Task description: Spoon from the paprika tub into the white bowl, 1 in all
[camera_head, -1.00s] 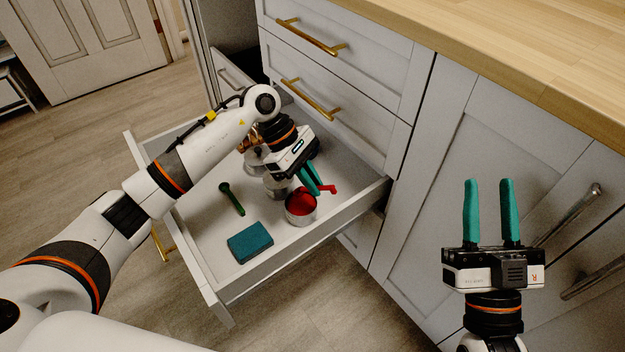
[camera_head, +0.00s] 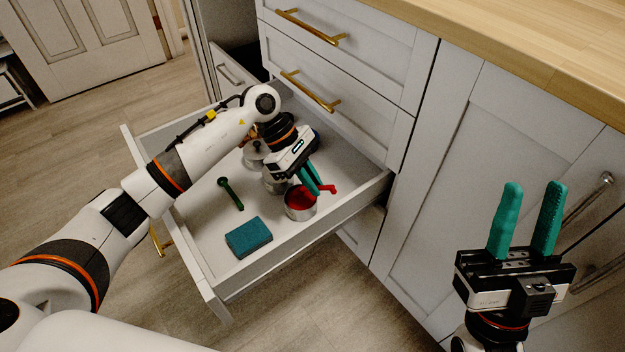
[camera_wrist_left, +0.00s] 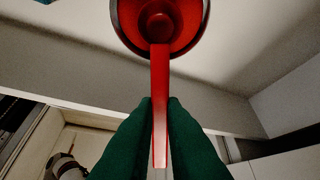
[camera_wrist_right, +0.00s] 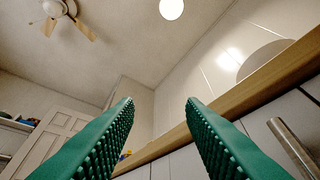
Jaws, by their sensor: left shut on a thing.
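The paprika tub (camera_head: 300,205), a round metal tin with red contents, stands in the open drawer. My left gripper (camera_head: 318,188) is at its upper right, shut on the handle of a red spoon (camera_head: 331,189). In the left wrist view the spoon (camera_wrist_left: 160,95) runs from between my green fingers to the tub (camera_wrist_left: 201,30), with its round head over or in the red inside; I cannot tell how deep. My right gripper (camera_head: 532,190) is open and empty in front of the cabinet, fingers pointing up. I cannot make out a white bowl in any view.
The open drawer (camera_head: 280,250) also holds a green spoon-like tool (camera_head: 231,193), a teal sponge (camera_head: 248,237) and metal containers (camera_head: 254,156) partly behind my left arm. A wooden counter (camera_head: 520,50) is above, at the right.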

